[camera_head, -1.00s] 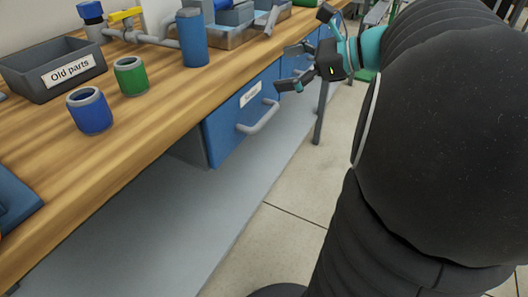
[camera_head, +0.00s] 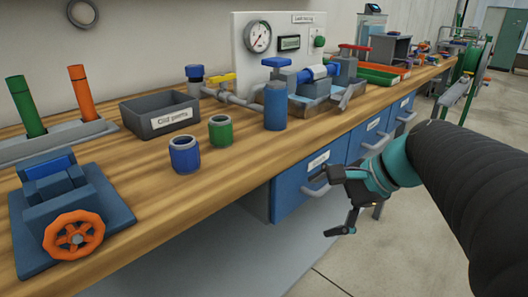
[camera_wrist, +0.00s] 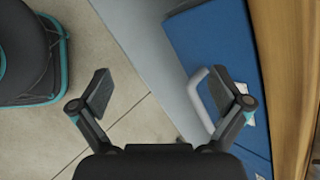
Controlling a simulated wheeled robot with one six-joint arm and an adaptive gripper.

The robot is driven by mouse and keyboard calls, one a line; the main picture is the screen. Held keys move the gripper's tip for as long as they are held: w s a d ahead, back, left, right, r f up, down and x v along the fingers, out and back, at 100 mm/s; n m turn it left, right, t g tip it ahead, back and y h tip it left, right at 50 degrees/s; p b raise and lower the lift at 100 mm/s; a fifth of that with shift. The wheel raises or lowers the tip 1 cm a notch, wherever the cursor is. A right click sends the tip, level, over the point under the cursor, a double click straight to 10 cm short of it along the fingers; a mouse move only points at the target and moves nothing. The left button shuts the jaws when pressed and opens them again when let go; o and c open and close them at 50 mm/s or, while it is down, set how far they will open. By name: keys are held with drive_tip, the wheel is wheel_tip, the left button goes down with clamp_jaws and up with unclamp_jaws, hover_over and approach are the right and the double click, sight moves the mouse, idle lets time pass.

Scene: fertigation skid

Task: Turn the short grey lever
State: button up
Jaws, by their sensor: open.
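A short grey lever (camera_head: 346,97) sticks out at the front right of the blue and grey valve assembly (camera_head: 312,85) on the workbench. It is small in the head view, so its exact angle is hard to tell. My gripper (camera_head: 336,204) is open and empty, in front of the blue drawers and below the bench top. It is well apart from the lever. In the wrist view my gripper's fingers (camera_wrist: 160,92) are spread over the floor and the lower bench, with a drawer handle (camera_wrist: 212,98) near the right finger. The lever is not in the wrist view.
The bench edge and blue drawers (camera_head: 300,185) with protruding handles are beside my gripper. A blue cylinder (camera_head: 275,107), a yellow lever (camera_head: 222,78), a red lever (camera_head: 355,47) and a gauge panel (camera_head: 278,50) are near the valve assembly.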

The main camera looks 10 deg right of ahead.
drive_tip(key=shift+s+a+f+n+h, duration=0.3)
drive_tip(key=shift+s+n, duration=0.1)
drive_tip(key=shift+s, duration=0.2)
drive_tip(key=shift+s+a+f+n+h, duration=0.2)
drive_tip(key=shift+s+f+n, duration=0.15)
drive_tip(key=shift+s, duration=0.25)
